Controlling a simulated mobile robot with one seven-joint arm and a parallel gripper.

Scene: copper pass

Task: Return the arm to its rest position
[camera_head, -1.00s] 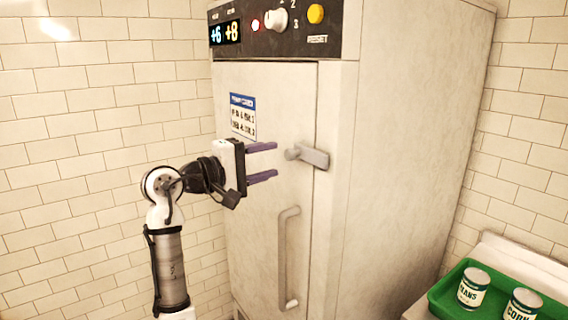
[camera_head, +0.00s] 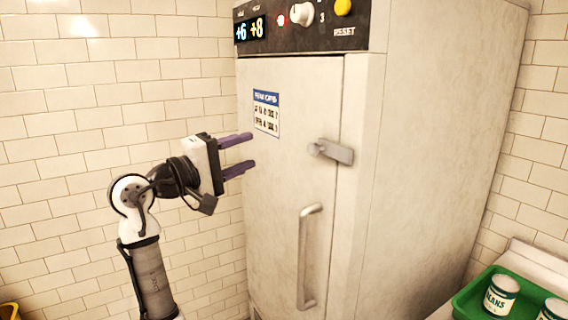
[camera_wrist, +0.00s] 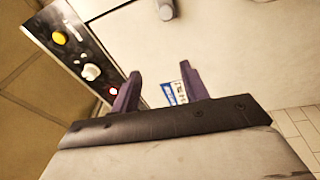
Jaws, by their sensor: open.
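My gripper (camera_head: 240,156) is at the end of my raised arm, left of the latch and in front of the tall grey cabinet (camera_head: 430,150). Its two purple fingers are apart with nothing between them. They point right, toward the cabinet door. In the wrist view my gripper (camera_wrist: 168,92) also shows both fingers spread and empty, with the door's blue-and-white label (camera_wrist: 174,92) seen behind them. My arm is bent at the elbow and touches nothing that I can see.
The cabinet door is shut, with a latch (camera_head: 332,151) and a vertical handle (camera_head: 309,257). Above are a red light (camera_head: 281,20), a knob (camera_head: 302,14) and a yellow button (camera_head: 343,7). A green tray (camera_head: 467,304) with cans (camera_head: 501,295) stands lower right. A tiled wall is behind my arm.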

